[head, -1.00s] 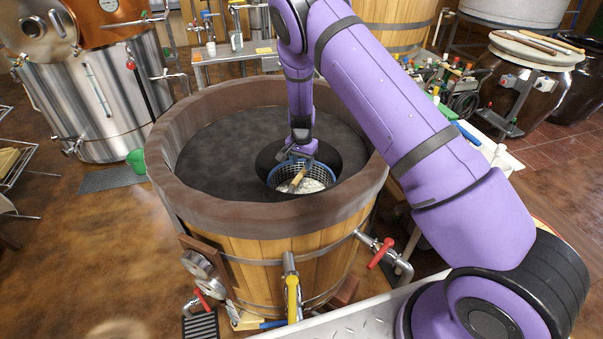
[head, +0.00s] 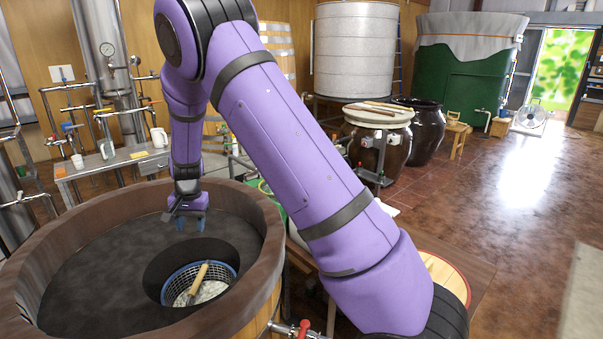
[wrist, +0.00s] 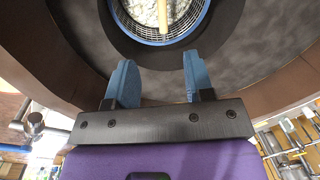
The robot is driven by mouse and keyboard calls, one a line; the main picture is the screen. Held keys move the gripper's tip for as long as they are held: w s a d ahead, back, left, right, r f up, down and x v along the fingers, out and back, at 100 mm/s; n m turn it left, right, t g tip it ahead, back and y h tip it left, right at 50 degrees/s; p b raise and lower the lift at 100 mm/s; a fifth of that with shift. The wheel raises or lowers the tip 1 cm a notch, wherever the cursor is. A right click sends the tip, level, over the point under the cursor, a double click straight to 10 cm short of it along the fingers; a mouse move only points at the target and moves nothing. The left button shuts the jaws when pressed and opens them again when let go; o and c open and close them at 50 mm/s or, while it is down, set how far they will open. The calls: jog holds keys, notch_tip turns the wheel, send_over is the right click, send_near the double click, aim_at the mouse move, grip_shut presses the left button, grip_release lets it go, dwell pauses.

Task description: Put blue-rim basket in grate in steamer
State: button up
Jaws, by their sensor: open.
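The blue-rim basket (head: 181,294) sits in the round dark opening (head: 150,268) inside the large wooden vat (head: 262,215), which appears to be the steamer. It holds pale grain, and a light wooden handle (head: 196,280) lies slanted across it. In the wrist view the basket's blue rim (wrist: 160,42) shows at the top, beyond the fingers. My gripper (head: 191,222) is open and empty above the dark surface, behind and above the basket. Its two blue fingers also show in the wrist view (wrist: 158,80), apart from the basket. No separate grate can be made out.
The vat's thick wooden rim surrounds the opening. A metal table (head: 100,165) with a jug stands behind at left. Large brown jars (head: 378,140) and a round wooden lid (head: 445,275) are to the right.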

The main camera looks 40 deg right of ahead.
jog(key=s+d+r+n+t+y, duration=0.1)
jog(key=s+d+r+n, duration=0.1)
jog(key=s+r, duration=0.85)
jog(key=s+d+r+n+t, duration=0.1)
jog(key=s+r+n, duration=0.1)
jog(key=s+r, duration=0.85)
jog(key=s+d+r+n+t+h, duration=0.1)
jog(key=s+r+n, duration=0.1)
jog(key=s, duration=0.7)
jog(key=s+d+r+n+t+h, duration=0.1)
jog(key=s+r, duration=0.4)
jog(key=s, duration=0.5)
jog(key=shift+s+d+n+t, duration=0.25)
jog(key=shift+d+n+t, duration=0.05)
jog(key=shift+d+n, duration=0.1)
